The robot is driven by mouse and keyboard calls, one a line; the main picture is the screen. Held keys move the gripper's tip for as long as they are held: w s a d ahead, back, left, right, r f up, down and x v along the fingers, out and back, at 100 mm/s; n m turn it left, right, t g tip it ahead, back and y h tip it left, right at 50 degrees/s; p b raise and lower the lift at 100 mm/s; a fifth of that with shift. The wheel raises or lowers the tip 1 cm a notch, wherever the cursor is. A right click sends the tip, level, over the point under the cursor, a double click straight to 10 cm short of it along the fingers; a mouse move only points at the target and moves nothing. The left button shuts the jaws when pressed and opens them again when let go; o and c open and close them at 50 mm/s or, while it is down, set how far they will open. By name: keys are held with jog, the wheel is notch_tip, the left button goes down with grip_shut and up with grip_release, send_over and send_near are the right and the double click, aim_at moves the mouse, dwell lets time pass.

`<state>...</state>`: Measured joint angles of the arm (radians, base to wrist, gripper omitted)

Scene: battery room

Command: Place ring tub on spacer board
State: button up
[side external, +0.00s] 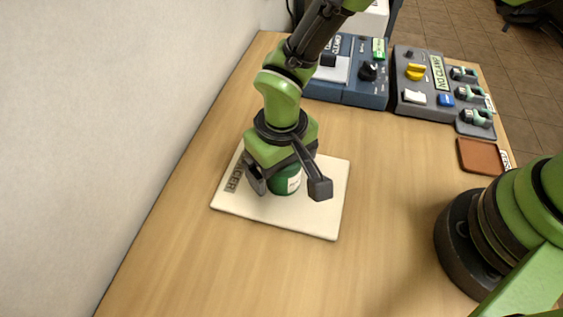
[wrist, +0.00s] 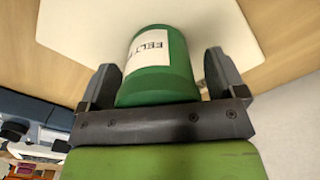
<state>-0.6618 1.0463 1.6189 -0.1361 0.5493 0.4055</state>
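The ring tub (side external: 287,181) is a green cylinder with a white label, partly readable as "FELT" in the wrist view (wrist: 150,84). It appears to stand upright on the spacer board (side external: 313,217), a flat cream square marked "…CER" at its left edge. My gripper (side external: 289,188) is low over the board, with a finger on each side of the tub. In the wrist view my gripper (wrist: 162,80) is open, with visible gaps between both fingers and the tub. The tub's top is hidden by my gripper in the side view.
A blue device (side external: 362,88) and a grey device (side external: 424,104) labelled "NO CLAMP" stand at the back. Several clamps (side external: 469,93) and a brown pad (side external: 480,157) lie at the right edge. A wall (side external: 110,110) borders the left. The front of the table is clear.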

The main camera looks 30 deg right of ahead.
notch_tip(320, 180, up, 11)
jog(key=shift+r, duration=0.65)
jog(key=shift+d+r, duration=0.2)
jog(key=shift+r, duration=0.1)
jog(key=s+d+r+m+t+y, duration=0.2)
jog(key=s+d+r+m+t, duration=0.1)
jog(key=d+r, duration=0.9)
jog(key=s+d+r+m+t, duration=0.1)
jog(key=s+d+r+t, duration=0.1)
jog(key=s, duration=0.3)
jog(key=s+d+r+m+t, duration=0.1)
jog(key=s+d+r+t, duration=0.1)
jog(key=s+d, duration=0.2)
jog(key=shift+s+d, duration=0.2)
jog(key=shift+s, duration=0.45)
